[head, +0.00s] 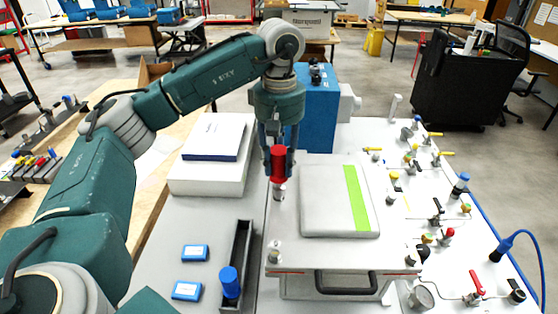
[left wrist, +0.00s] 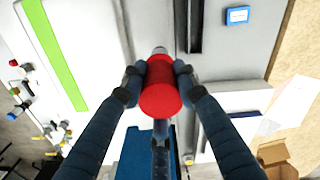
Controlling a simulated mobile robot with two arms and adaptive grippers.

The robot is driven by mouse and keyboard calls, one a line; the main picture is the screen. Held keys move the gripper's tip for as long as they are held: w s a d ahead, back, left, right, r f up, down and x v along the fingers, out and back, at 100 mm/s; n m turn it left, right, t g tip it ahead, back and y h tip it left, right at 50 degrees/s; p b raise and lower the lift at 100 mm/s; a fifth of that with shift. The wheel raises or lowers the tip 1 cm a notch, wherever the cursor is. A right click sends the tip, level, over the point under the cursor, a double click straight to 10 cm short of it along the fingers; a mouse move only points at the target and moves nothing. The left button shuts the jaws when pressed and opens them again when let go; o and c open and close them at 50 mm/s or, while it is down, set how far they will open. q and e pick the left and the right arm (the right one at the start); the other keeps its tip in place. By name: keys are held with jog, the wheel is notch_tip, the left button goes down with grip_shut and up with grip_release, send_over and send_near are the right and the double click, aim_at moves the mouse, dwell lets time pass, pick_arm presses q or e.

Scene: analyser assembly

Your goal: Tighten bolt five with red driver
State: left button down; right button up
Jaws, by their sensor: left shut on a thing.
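The red driver (head: 278,164) stands upright in my left gripper (head: 277,172), over the left edge of the analyser's top plate (head: 274,236). In the left wrist view, the fingers of my left gripper (left wrist: 159,80) are shut on both sides of the red driver (left wrist: 160,90). Its lower end meets a small metal piece at the plate's left edge; I cannot tell whether it is seated on a bolt. Another bolt head (head: 275,256) shows at the plate's near left corner. My right gripper is not in view.
A grey pad with a green stripe (head: 357,200) lies on the plate. To the left are a dark tray (head: 245,245) with a blue-handled driver (head: 230,282), two blue boxes (head: 195,253) and a white box (head: 205,177). A panel of valves (head: 450,220) lies to the right.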

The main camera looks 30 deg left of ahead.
pick_arm(q)
jog(key=shift+f+b, duration=0.4)
jog(key=shift+f, duration=0.2)
jog(key=c, duration=2.2)
grip_release()
grip_shut()
jog(key=m, duration=0.4)
jog(key=shift+m, duration=0.3)
jog(key=m, duration=0.3)
jog(key=shift+m+p, duration=0.3)
jog(key=shift+p, duration=0.05)
jog(key=m, duration=0.9)
